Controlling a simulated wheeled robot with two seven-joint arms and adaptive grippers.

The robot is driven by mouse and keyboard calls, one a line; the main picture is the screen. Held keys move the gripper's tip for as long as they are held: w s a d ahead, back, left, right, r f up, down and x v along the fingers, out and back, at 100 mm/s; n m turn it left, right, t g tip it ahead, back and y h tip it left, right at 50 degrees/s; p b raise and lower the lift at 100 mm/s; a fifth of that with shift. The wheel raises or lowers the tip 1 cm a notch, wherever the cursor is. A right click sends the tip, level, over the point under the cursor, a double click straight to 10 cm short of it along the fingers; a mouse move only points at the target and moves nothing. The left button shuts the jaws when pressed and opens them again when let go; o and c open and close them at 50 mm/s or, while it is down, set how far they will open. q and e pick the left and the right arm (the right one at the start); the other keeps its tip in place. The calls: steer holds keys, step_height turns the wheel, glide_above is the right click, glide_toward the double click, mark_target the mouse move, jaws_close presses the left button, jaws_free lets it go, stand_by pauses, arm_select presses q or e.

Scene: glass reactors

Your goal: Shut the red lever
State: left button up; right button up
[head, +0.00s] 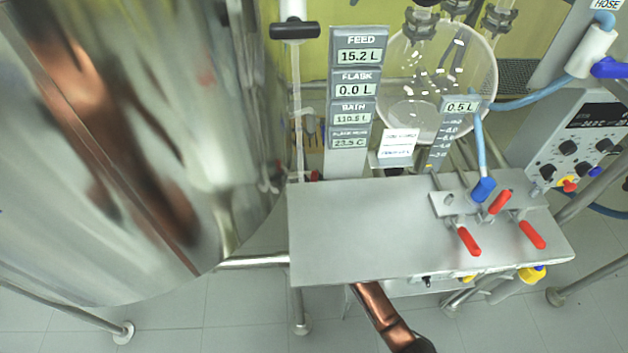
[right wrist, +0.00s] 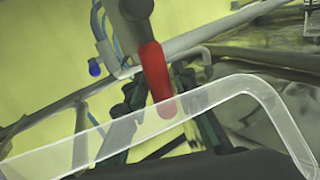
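In the right wrist view, a red lever (right wrist: 155,80) hangs down from a dark fitting. The dark fingers of my right gripper (right wrist: 160,98) stand apart on either side of it. I cannot tell whether they touch it. In the head view, my copper-coloured right arm runs below the front edge of the steel shelf, and its fingers are hidden there. Three red levers show on the shelf's right part: one at the back (head: 500,202), one at front left (head: 469,241) and one at front right (head: 532,235). I cannot match the wrist-view lever to these. My left gripper is not in view.
The steel shelf (head: 345,235) is bare on its left. A large shiny vessel (head: 110,150) fills the left. A glass bowl (head: 400,75) and display panel (head: 352,90) stand behind. A blue hose (head: 480,145) meets the shelf. A clear bent bar (right wrist: 150,125) crosses the wrist view.

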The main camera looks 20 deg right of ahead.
jaws_close()
stand_by(0.3)
